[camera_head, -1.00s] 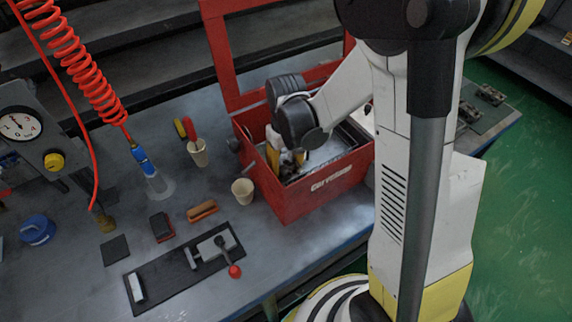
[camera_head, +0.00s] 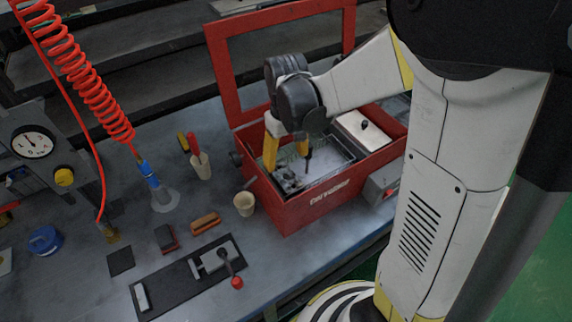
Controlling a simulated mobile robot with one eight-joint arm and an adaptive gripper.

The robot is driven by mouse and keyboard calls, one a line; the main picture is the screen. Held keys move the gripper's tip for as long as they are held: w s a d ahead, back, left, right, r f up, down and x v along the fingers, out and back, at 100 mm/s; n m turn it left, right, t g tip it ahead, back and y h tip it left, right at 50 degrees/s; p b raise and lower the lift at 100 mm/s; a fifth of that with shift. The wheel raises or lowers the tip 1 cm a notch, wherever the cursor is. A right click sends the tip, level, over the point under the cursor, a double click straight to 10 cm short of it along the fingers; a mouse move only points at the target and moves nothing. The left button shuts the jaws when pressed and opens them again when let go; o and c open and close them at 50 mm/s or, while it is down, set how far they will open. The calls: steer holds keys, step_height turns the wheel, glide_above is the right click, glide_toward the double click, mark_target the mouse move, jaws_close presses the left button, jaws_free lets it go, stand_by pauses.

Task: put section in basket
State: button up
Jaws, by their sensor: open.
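My gripper (camera_head: 286,162) points down into the open red tank (camera_head: 320,205), its yellow fingers spread apart, with nothing seen held between them. A dark-rimmed basket or tray (camera_head: 352,157) lies inside the tank, with pale liquid or a pale floor (camera_head: 325,162) showing. A grey, blocky metal piece (camera_head: 288,182), perhaps the section, is at the tank's left front, below my gripper. My fingers and wrist partly hide this area. I cannot tell whether the piece lies inside the basket or touches my fingers.
The tank's red lid frame (camera_head: 218,75) stands up behind. A beige cup (camera_head: 244,203) and a holder with a red-handled tool (camera_head: 198,160) stand left of the tank. A black mat with a red-knobbed clamp (camera_head: 215,262) lies in front. A coiled red hose (camera_head: 75,60) hangs at left.

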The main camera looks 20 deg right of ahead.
steer(key=s+r+m+t, duration=0.2)
steer(key=s+r+t, duration=0.5)
steer(key=s+r, duration=0.5)
steer(key=shift+r, duration=0.95)
